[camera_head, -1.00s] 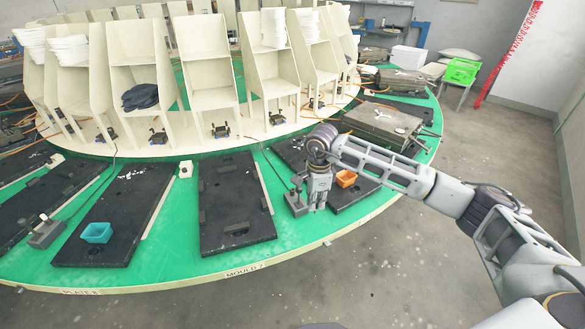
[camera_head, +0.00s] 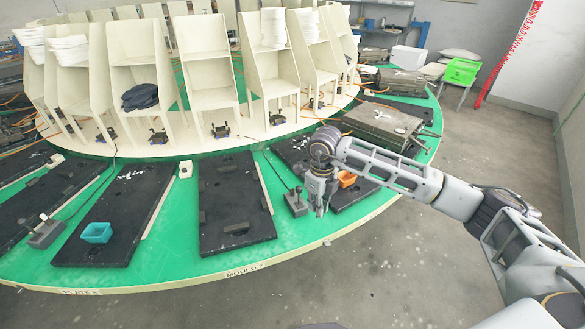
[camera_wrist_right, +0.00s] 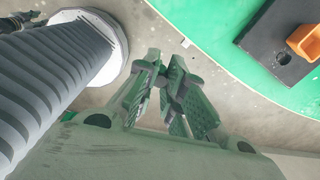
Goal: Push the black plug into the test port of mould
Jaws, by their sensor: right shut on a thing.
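My right gripper (camera_head: 320,211) points down over the front edge of the green carousel, just right of a small grey box with a lever (camera_head: 296,202). In the right wrist view its fingers (camera_wrist_right: 167,78) are closed together on a small dark thing, mostly hidden between the tips, which I take to be the black plug. The black mould plate with an orange tray (camera_head: 347,179) lies behind the gripper. In the right wrist view this plate (camera_wrist_right: 262,42) shows a round dark hole (camera_wrist_right: 283,57), apart from the fingers. I cannot tell whether this is the test port.
Another black plate (camera_head: 235,205) lies to the left above the MOULD label. A plate with a blue tray (camera_head: 97,232) is further left. Cream chair-like stands (camera_head: 208,80) line the carousel's middle. A grey metal mould (camera_head: 383,122) lies behind my arm. The floor in front is clear.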

